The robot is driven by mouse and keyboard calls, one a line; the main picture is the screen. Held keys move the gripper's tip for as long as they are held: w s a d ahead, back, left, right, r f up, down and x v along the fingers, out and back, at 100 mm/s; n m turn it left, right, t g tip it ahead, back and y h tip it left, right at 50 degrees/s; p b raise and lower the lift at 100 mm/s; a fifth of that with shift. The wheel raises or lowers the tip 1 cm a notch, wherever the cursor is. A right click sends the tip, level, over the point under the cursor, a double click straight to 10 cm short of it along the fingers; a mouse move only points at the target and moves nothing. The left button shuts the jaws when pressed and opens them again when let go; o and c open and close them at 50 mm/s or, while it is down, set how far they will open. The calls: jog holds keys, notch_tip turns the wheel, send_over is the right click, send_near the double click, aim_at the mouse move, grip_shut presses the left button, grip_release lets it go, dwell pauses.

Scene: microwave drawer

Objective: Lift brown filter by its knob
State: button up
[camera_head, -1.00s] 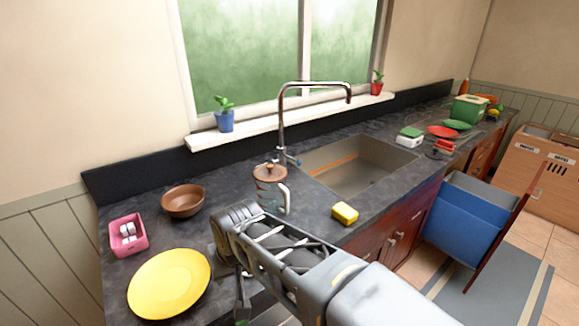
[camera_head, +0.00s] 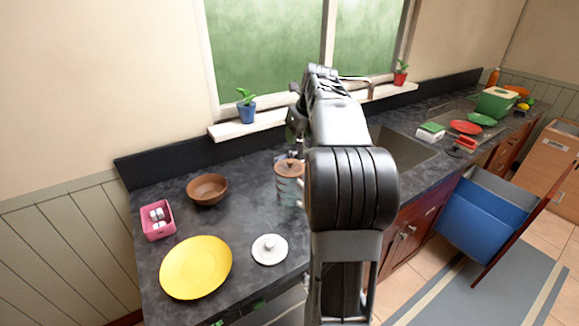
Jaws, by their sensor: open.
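The brown filter (camera_head: 289,165) is a round brown lid with a small knob on top. It sits on the mouth of a clear glass jug (camera_head: 288,187) on the dark counter, left of the sink. The jug's right side is partly hidden by my arm. My gripper (camera_head: 294,138) is open and hangs above and slightly behind the jug in the picture, apart from the knob. Its fingertips are small and dark, and partly covered by my arm.
A white knobbed lid (camera_head: 269,249), yellow plate (camera_head: 197,267), brown bowl (camera_head: 207,189) and pink box (camera_head: 158,220) stand on the counter (camera_head: 228,222). The windowsill (camera_head: 262,122) holds potted plants.

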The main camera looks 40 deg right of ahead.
send_over(290, 161)
jog(key=s, duration=0.2)
notch_tip(290, 161, down, 7)
jog(key=shift+f, duration=0.2)
jog(key=shift+p+x, duration=0.8)
jog(key=shift+x, duration=1.9)
jog(key=shift+c, duration=0.2)
jog(key=c, duration=1)
jog(key=shift+o, duration=0.2)
jog(key=shift+r, duration=0.2)
